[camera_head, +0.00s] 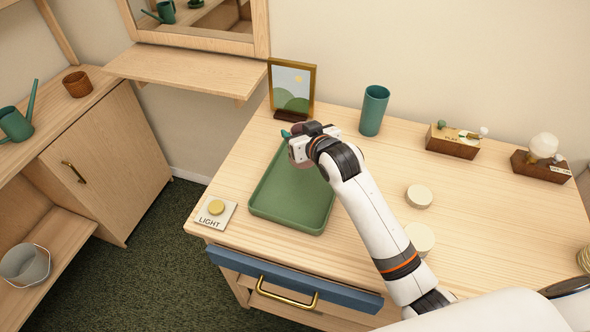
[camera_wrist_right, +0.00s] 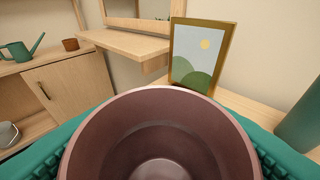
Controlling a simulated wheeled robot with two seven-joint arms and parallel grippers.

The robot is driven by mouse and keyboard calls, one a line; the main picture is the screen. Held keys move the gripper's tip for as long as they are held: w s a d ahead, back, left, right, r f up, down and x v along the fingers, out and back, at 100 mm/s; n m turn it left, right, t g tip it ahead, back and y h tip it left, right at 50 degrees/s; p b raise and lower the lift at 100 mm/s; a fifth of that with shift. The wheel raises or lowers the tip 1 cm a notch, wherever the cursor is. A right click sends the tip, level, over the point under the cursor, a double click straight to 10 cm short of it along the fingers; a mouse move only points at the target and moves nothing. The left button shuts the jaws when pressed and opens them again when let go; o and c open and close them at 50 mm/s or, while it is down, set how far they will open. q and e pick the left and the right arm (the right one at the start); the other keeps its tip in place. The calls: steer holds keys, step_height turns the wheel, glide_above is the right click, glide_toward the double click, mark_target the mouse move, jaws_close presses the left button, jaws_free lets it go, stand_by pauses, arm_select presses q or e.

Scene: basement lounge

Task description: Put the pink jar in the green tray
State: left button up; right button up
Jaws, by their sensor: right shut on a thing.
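The pink jar (camera_wrist_right: 160,112) is a dusky-pink round vessel with an open, empty top. It fills the lower middle of the right wrist view, between the teal finger pads of my right gripper (camera_wrist_right: 165,150). My right gripper (camera_head: 297,138) is shut on it; in the head view the jar is mostly hidden by the gripper and wrist. The green tray (camera_head: 272,212) lies on the wooden table, flat and rectangular with a low rim. The gripper and jar appear over the tray's far end; their height above it is hard to tell. My left gripper is not in view.
A picture frame (camera_head: 291,88) stands just behind the gripper, and a teal cup (camera_head: 374,110) stands to its right. A light switch (camera_head: 215,210) is left of the tray. Two wooden boxes (camera_head: 452,147) stand farther right.

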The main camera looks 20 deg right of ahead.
steer(key=f, duration=0.4)
steer(key=shift+s+d+f, duration=0.1)
steer(key=shift+d+f, duration=0.05)
steer(key=shift+d, duration=0.15)
steer(key=f, duration=0.3)
steer(key=shift+a+f, duration=0.1)
steer(key=shift+a, duration=0.1)
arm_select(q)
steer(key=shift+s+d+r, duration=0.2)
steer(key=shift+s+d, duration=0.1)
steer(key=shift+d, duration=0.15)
arm_select(e)
steer(key=shift+f, duration=0.4)
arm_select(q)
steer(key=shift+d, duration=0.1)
arm_select(e)
steer(key=o, duration=1.1)
steer(key=shift+f, duration=0.15)
steer(key=shift+c, duration=0.2)
steer(key=shift+s, duration=0.1)
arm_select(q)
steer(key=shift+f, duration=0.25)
arm_select(e)
steer(key=v, duration=1.2)
